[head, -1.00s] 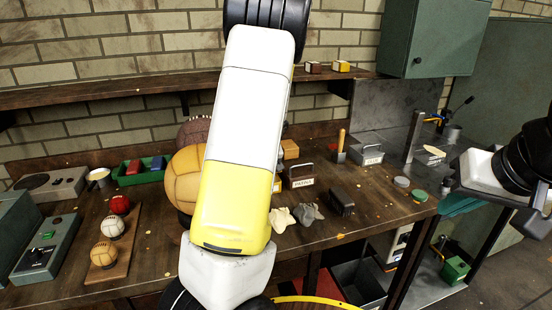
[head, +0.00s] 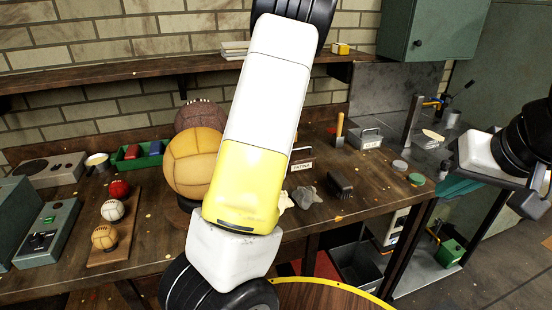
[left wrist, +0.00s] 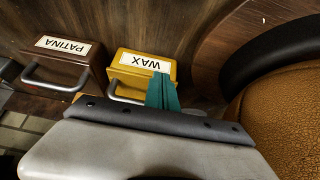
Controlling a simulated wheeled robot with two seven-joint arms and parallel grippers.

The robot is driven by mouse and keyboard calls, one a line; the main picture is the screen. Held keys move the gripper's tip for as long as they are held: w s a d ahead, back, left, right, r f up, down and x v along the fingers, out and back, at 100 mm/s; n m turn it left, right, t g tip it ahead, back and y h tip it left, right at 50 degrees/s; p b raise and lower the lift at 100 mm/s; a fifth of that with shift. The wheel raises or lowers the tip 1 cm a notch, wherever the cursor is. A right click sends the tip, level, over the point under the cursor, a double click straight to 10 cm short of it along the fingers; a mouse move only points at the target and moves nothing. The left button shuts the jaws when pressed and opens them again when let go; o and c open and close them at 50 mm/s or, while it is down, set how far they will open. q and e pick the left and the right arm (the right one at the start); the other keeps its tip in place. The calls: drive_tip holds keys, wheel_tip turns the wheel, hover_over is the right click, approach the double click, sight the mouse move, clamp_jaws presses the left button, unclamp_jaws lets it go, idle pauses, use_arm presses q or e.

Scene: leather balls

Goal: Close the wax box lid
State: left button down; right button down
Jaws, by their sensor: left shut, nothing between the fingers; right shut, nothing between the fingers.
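The yellow wax box (left wrist: 125,72) shows in the left wrist view, with an upside-down white WAX label and a grey handle. Whether its lid is up or down I cannot tell. My left gripper (left wrist: 162,92) has its teal fingers together, overlapping the box's right part in the picture; whether they touch it I cannot tell. In the head view my left arm hides the wax box and the left gripper. My right gripper (head: 459,194) is shut and empty at the bench's right end, away from the box.
The brown patina box (left wrist: 62,62) stands beside the wax box. A large tan ball (head: 192,160) is left of my arm; its leather (left wrist: 285,115) fills the wrist view's right side. A dark brush (head: 341,184) and grey rag (head: 306,196) lie to the right.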

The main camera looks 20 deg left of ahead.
use_arm(q)
drive_tip(key=s+d+r+m+h, duration=0.2)
drive_tip(key=s+d+r, duration=0.3)
drive_tip(key=s+r, duration=0.2)
drive_tip(key=s+d+r+m+h, duration=0.2)
drive_tip(key=s+d+r, duration=0.4)
drive_tip(key=s, duration=0.5)
drive_tip(key=s+d+r+m+t+h, duration=0.1)
drive_tip(key=s+d+r+m, duration=0.3)
drive_tip(key=s+r, duration=0.5)
drive_tip(key=shift+s+d+r+h, duration=0.3)
drive_tip(key=shift+d+r+h, duration=0.3)
drive_tip(key=shift+d, duration=0.5)
